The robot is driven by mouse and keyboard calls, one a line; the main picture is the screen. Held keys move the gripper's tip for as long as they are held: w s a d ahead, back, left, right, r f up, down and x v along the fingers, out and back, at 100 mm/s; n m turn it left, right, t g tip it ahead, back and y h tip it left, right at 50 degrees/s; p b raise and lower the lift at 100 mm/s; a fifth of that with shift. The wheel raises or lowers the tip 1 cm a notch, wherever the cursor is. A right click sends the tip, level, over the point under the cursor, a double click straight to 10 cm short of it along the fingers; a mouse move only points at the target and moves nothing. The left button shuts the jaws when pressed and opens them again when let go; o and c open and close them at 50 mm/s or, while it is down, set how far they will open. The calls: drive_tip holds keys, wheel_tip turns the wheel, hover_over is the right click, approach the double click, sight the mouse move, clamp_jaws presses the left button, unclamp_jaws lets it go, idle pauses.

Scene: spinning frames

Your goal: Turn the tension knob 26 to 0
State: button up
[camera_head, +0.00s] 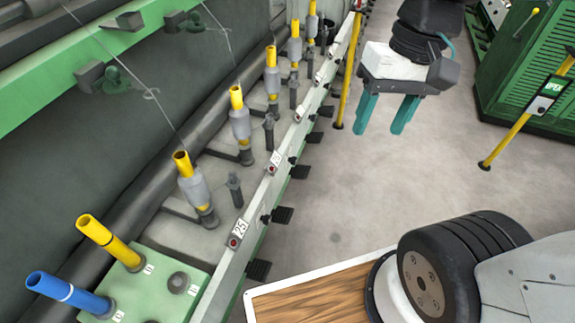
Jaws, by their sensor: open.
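My gripper (384,118) has two teal fingers pointing down, apart, with nothing between them. It hangs over the floor to the right of the machine's front rail and touches nothing. A plate that seems to read 26 (275,161) sits on the rail, left of and below my gripper. A plate reading 25 (238,231) is nearer. Short dark knob-like posts stand behind the rail, one (268,130) near the 26 plate and one (234,187) near the 25 plate. I cannot tell which part is the tension knob 26 or read its setting.
Yellow-topped grey spindles (239,122) stand in a row along the machine. Black pedals (283,215) jut from the rail. A yellow post (346,72) stands left of my gripper, and another (507,138) with an OPEN sign stands right. Grey floor between is clear.

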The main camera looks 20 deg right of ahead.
drive_tip(key=w+a+f+m+g+y, duration=0.2)
drive_tip(key=w+f+y, duration=0.1)
drive_tip(key=w, duration=0.3)
drive_tip(key=w+a+f+m+g+y, duration=0.1)
drive_tip(key=w+a+f+m+y, duration=0.15)
drive_tip(key=w, duration=0.45)
drive_tip(key=m+t+y, duration=0.8)
drive_tip(key=m+y, duration=0.1)
drive_tip(key=m, duration=0.4)
hover_over(293, 161)
drive_tip(key=s+d, duration=0.4)
drive_tip(key=d, duration=0.1)
wheel_tip(293, 161, down, 28)
drive_tip(key=d+f+m+t+h, duration=0.25)
drive_tip(key=f+m+t, duration=0.4)
drive_tip(key=f, duration=0.95)
drive_tip(key=x, duration=0.6)
drive_tip(key=shift+a+y, duration=0.4)
drive_tip(key=shift+g, duration=0.25)
drive_tip(key=c, duration=1)
